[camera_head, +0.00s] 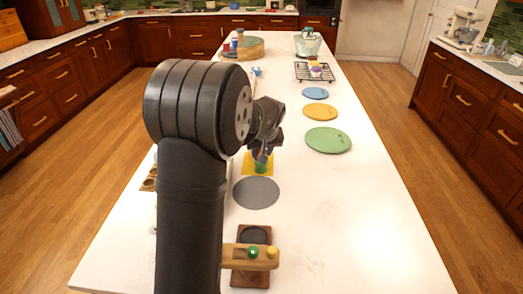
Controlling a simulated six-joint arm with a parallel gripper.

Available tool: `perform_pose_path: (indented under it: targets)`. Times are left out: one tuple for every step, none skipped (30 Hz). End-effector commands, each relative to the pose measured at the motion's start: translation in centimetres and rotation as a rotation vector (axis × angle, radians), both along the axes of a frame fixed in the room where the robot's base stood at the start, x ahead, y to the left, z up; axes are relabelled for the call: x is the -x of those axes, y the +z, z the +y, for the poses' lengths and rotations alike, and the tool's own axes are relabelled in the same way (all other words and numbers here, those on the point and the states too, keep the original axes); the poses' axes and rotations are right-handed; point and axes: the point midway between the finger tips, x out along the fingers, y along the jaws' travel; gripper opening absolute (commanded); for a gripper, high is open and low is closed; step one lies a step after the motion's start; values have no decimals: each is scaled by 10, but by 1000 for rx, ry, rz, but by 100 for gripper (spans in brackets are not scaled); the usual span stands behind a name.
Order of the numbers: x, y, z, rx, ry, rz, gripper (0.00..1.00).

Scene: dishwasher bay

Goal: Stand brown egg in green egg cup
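My gripper (264,150) points down over the middle of the white counter, partly hidden by my own dark arm. Just below its tips is a small green cup (261,168), which looks like the green egg cup, on a yellow square mat (247,169). The gripper tips overlap the top of the cup in this view, so I cannot tell whether they touch it. No brown egg can be made out clearly. The finger gap is too small and dark to show whether the gripper is open or holds something.
A grey round mat (256,192) lies nearer me. A wooden block with green and yellow knobs (250,257) is at the front. Green (328,141), orange (320,112) and blue (315,93) discs lie right. A wire rack (301,72) stands behind. The right front counter is clear.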

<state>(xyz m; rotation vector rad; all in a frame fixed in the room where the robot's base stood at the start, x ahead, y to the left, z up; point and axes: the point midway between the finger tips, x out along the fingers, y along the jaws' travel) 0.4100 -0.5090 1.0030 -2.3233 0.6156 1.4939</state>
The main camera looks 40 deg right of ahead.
Motion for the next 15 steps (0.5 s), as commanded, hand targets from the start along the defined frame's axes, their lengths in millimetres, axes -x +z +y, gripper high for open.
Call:
perform_pose_path:
  targets:
    - [0,-1,0,0,0,0,31]
    - [0,-1,0,0,0,0,31]
    - [0,-2,0,0,0,0,31]
    - [0,-2,0,0,0,0,31]
    - [0,-2,0,0,0,0,31]
    - [0,-3,0,0,0,0,31]
    - [0,-3,0,0,0,0,31]
    - [0,-3,0,0,0,0,31]
    - [0,-4,0,0,0,0,31]
    - [0,-4,0,0,0,0,31]
    - [0,-5,0,0,0,0,31]
    - [0,-5,0,0,0,0,31]
    - [0,-6,0,0,0,0,31]
    - [0,-6,0,0,0,0,31]
    - [0,-6,0,0,0,0,31]
